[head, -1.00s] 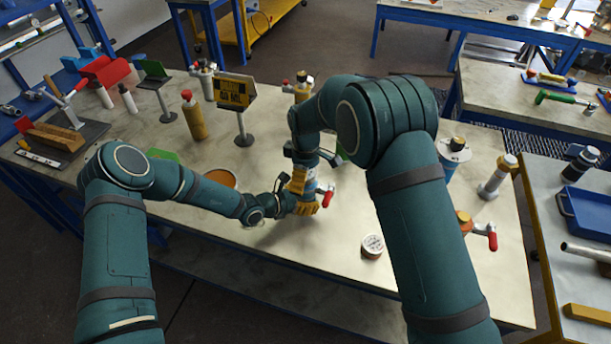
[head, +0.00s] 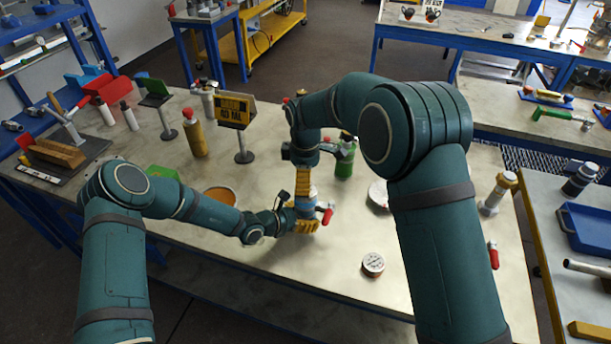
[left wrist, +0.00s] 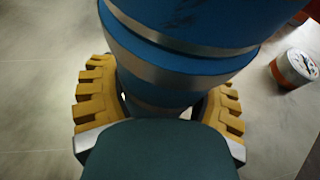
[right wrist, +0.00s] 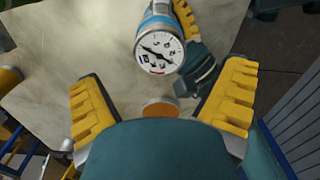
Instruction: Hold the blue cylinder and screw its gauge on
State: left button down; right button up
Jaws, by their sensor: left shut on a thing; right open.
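The blue cylinder (left wrist: 185,65) stands in my left gripper (head: 307,226), whose yellow fingers are shut around its lower part in the left wrist view. A red handle (head: 326,214) sticks out beside it in the head view. In the right wrist view a round white gauge (right wrist: 160,50) with a black needle sits at the cylinder's top, dial toward the camera. My right gripper (right wrist: 163,98) is open, its fingers apart and empty, with the gauge just beyond the fingertips. In the head view the right gripper (head: 304,183) is above the cylinder and hides the gauge.
Another gauge (head: 373,264) lies on the table to the right. An orange dish (head: 221,197) is left of the cylinder. A green bottle (head: 345,163), a yellow bottle (head: 194,136) and a sign on a stand (head: 235,110) are behind. The front of the table is mostly clear.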

aim_at(308, 213)
jog(key=shift+r+n, duration=0.75)
jog(key=shift+n, duration=0.35)
jog(key=shift+f, duration=0.1)
jog(key=shift+f, duration=3.95)
jog(key=c, duration=1.3)
jog(key=m, duration=0.6)
jog(key=shift+m, duration=0.3)
